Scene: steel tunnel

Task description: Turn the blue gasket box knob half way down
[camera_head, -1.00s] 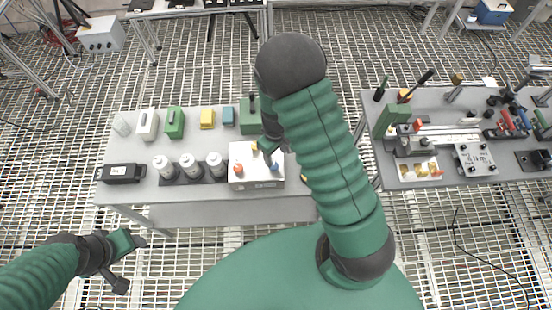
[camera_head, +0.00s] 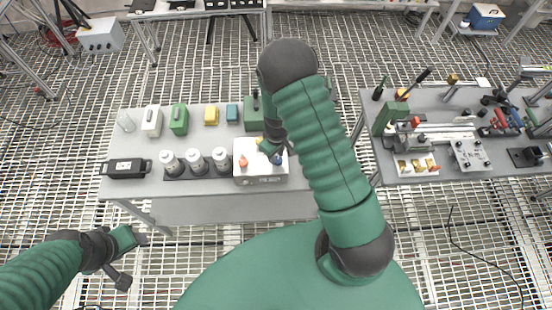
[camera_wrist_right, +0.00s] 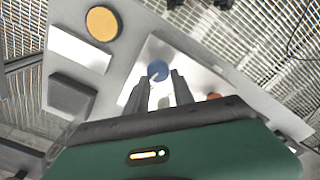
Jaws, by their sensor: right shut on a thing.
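The gasket box is a white box (camera_head: 246,170) on the left table, with an orange knob (camera_head: 243,162), a yellow knob (camera_head: 260,140) and a blue knob (camera_head: 277,159) on top. My right gripper (camera_head: 273,151) reaches down onto the blue knob, partly hiding it. In the right wrist view the blue knob (camera_wrist_right: 157,70) sits between the two finger ends (camera_wrist_right: 158,82), and the gripper is shut on it. The knob's turn angle cannot be read. The orange knob (camera_wrist_right: 213,97) shows beside the right finger. My left gripper (camera_head: 128,258) is open and empty, off the table's front left.
Several white-capped cylinders (camera_head: 196,161) stand left of the box. A black case (camera_head: 127,168) lies at the table's left end. Small coloured boxes, one green (camera_head: 179,120), line the back. A second table (camera_head: 450,172) with tools stands to the right.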

